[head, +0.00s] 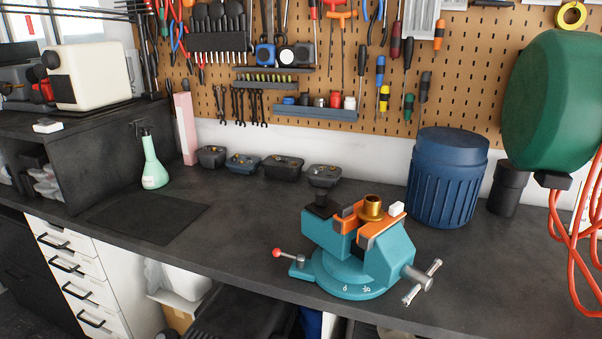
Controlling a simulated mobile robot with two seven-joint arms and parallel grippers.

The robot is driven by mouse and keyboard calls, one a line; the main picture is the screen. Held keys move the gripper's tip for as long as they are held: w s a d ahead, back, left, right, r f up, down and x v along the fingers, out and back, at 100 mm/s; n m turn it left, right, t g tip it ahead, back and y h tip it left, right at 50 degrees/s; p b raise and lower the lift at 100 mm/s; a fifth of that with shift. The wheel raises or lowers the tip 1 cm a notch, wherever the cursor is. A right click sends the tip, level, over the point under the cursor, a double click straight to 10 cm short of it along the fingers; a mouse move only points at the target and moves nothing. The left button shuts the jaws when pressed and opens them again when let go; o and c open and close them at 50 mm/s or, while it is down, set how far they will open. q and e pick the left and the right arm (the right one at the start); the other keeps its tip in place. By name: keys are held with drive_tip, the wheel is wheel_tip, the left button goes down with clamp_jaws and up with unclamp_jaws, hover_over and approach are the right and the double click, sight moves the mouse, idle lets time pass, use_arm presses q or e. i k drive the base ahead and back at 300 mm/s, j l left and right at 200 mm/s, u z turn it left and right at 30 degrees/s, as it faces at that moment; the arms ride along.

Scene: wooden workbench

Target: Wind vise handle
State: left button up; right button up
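A teal bench vise (350,265) stands at the front edge of the dark workbench, right of centre. Its metal handle (422,282) is a T-bar on the screw at the vise's right end, and the bar is tilted. A brass-coloured round part (372,207) sits between the orange-topped jaws. I cannot tell whether the jaws touch it. A small lever with a red knob (278,253) sticks out at the vise's left. Neither of my grippers shows in the head view.
A blue ribbed bin (447,178) and a dark cylinder (508,188) stand behind the vise. A green reel (553,100) with orange cable hangs at right. A green spray bottle (153,162), a black mat (148,218) and small trays (283,167) are at left. The bench's middle is clear.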

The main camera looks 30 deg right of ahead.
sight(420, 280)
drive_tip(key=z, duration=0.4)
drive_tip(key=k+z, duration=0.1)
drive_tip(key=z, duration=0.7)
drive_tip(key=k+l+z, duration=0.1)
drive_tip(key=z, duration=0.3)
